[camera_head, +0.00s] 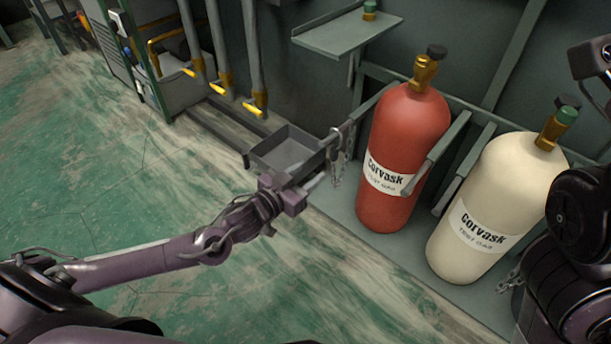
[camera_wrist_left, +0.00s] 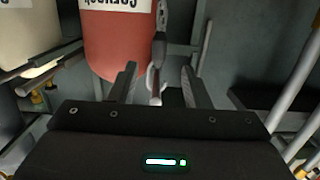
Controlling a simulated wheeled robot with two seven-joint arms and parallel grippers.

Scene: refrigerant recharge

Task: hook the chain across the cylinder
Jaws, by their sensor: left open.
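A red cylinder (camera_head: 403,140) with a white label stands upright in a wall rack, left of a cream cylinder (camera_head: 488,210). A metal chain (camera_head: 339,168) hangs from the end of the rack arm left of the red cylinder. It does not cross the cylinder's front. My left gripper (camera_head: 316,182) is beside the hanging chain. In the left wrist view its two fingers (camera_wrist_left: 158,84) are apart, with the chain's metal hanging part (camera_wrist_left: 160,48) showing between or just beyond them. Contact cannot be told. The red cylinder (camera_wrist_left: 117,45) also shows there. My right gripper is not clearly visible.
A grey open tray (camera_head: 288,152) sits behind my left gripper. Pipes with yellow handles (camera_head: 222,88) stand at the back left. A wall shelf (camera_head: 345,32) is above the rack. Another chain (camera_head: 510,281) lies near the cream cylinder's base. The green floor at left is clear.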

